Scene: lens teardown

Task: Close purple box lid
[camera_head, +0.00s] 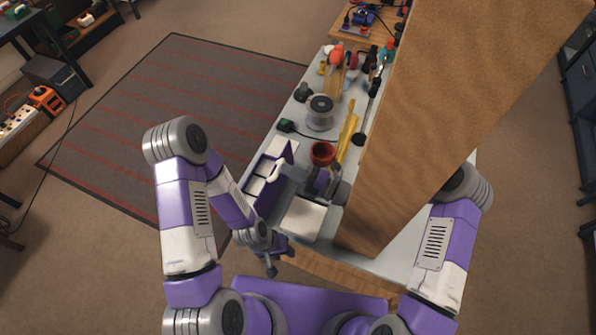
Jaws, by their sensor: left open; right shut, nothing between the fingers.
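A purple-edged box (248,187) with pale inner compartments stands at the table's left edge. Its top looks open, but I cannot clearly make out its lid. My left gripper (272,264) is open and empty, below the box near the table's front-left corner and apart from it. My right gripper (318,184) is shut and empty, just right of the box, below a red cup-like piece (322,152). I cannot tell whether it touches anything. Part of my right arm is hidden behind a large wooden panel.
The wooden panel (450,100) covers much of the table's right side. A pale square block (304,218) lies near the front edge. A spool (320,113), a green-ended cable (286,125) and yellow tools (347,136) lie further back. Open floor lies left.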

